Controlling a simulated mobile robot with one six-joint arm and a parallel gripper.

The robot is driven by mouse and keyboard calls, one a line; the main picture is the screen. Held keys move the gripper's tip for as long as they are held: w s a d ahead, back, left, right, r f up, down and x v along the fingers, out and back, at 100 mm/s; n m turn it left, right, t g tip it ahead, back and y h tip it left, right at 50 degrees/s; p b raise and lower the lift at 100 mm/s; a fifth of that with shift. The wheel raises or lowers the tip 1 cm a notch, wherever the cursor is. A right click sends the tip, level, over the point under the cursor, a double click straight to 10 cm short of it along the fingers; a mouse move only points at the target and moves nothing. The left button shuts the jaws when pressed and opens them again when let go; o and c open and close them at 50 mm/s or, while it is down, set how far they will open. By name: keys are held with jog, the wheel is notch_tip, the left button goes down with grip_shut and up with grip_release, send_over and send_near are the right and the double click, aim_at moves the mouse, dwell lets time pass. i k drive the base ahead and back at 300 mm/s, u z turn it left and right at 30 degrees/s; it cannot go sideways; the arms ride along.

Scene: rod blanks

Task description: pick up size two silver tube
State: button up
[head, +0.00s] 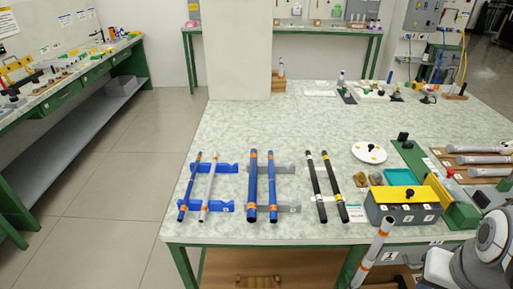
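A silver tube with orange bands (209,186) lies in the blue cradles at the left of the table, beside a thin blue tube (189,186). A second pale silver tube with orange bands (373,252) stands tilted in front of the table's near edge; its lower end is near the bottom of the picture and what holds it cannot be made out. Size marks on the tubes are too small to read. Part of my arm (492,240) shows at the lower right. My gripper is not seen.
Blue tubes (252,185) lie on grey cradles, with black tubes (317,187) to their right. A grey box with a yellow lid (403,205) stands near the front right, beside a green-edged fixture. More silvery tubes (484,159) lie at the far right. The table's back left is clear.

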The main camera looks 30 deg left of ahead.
aim_at(206, 200)
jog(key=u, duration=0.3)
jog(key=k, duration=1.1)
jog(key=u, duration=0.95)
jog(key=i, duration=1.6)
jog(key=z, duration=2.2)
jog(key=k, duration=1.35)
jog(key=u, duration=0.65)
